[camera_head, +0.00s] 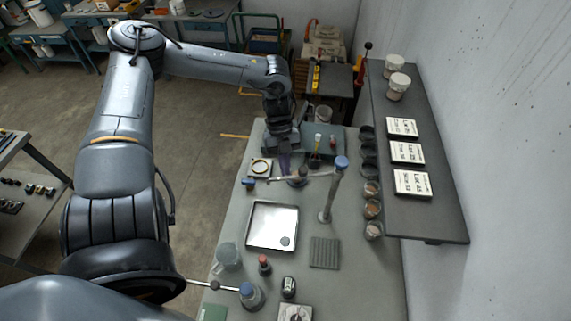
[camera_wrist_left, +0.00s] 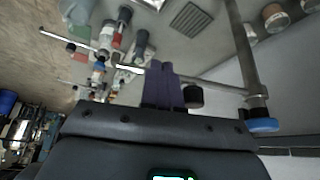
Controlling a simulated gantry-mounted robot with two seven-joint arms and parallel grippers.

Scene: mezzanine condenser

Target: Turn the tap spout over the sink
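The tap is a grey post (camera_head: 327,205) with a blue cap (camera_head: 341,162), right of the sink. Its thin spout (camera_head: 318,175) reaches left from near the top and appears beyond the sink's far edge in the head view. The sink (camera_head: 259,238) is a shallow, pale square basin. My left gripper (camera_head: 284,170) points down at the spout from its far side. In the left wrist view its purple fingers (camera_wrist_left: 164,80) are side by side, shut, and overlap the spout (camera_wrist_left: 215,84). Contact is unclear. A dark knob (camera_wrist_left: 193,97) is beside them. My right gripper is not in view.
A blue-capped bottle (camera_head: 250,296) with a long thin nozzle and a red-topped bottle (camera_head: 264,265) stand near the sink. A ribbed mat (camera_head: 324,253) lies right of it. Several jars line the bench below the wall shelf (camera_head: 425,212). A small dish (camera_head: 260,167) sits left of the gripper.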

